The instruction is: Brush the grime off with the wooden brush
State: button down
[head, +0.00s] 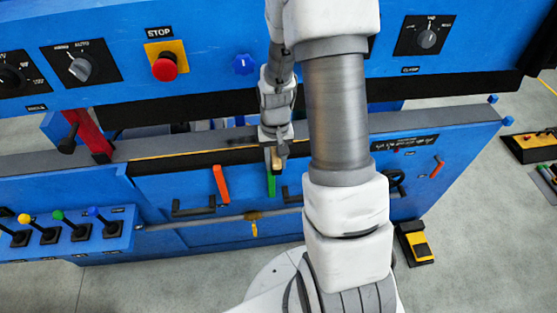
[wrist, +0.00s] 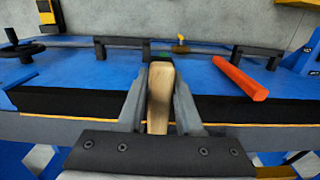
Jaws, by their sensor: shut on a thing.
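My gripper (head: 276,157) is at the machine's front ledge, shut on the wooden brush. In the wrist view my gripper (wrist: 160,100) has its two fingers on either side of the brush's pale wooden handle (wrist: 160,88). The bristles are hidden in both views. In the head view only a small pale part of the brush (head: 268,158) shows beside the fingers. A darker patch (head: 212,138) lies on the grey ledge left of my gripper; I cannot tell whether it is grime.
An orange handle (head: 221,184) and a green handle (head: 271,184) stick out from the blue front below the ledge. A red bracket (head: 88,136) stands on the ledge at left. The blue control panel with its red stop button (head: 164,67) overhangs the ledge.

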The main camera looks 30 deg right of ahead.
jog(key=shift+w+a+f, duration=0.1)
jog(key=shift+w+a, duration=0.1)
jog(key=shift+a, duration=0.5)
jog(key=shift+w+a+f, duration=0.1)
jog(key=shift+w+a, duration=0.1)
jog(key=shift+a, duration=0.5)
jog(key=shift+w+a, duration=0.2)
jog(key=shift+a, duration=0.5)
jog(key=shift+w+a, duration=0.25)
jog(key=shift+a, duration=0.45)
jog(key=shift+w+a, duration=0.2)
jog(key=shift+a, duration=0.45)
jog(key=shift+w+a, duration=0.25)
jog(key=shift+a, duration=0.45)
jog(key=shift+a, duration=0.1)
jog(key=shift+w+a+f+b, duration=0.15)
jog(key=shift+w+a, duration=0.15)
jog(key=shift+a, duration=0.7)
jog(key=shift+w+a+r+b, duration=0.15)
jog(key=shift+w+a, duration=0.15)
jog(key=shift+a, duration=0.7)
jog(key=shift+f, duration=0.1)
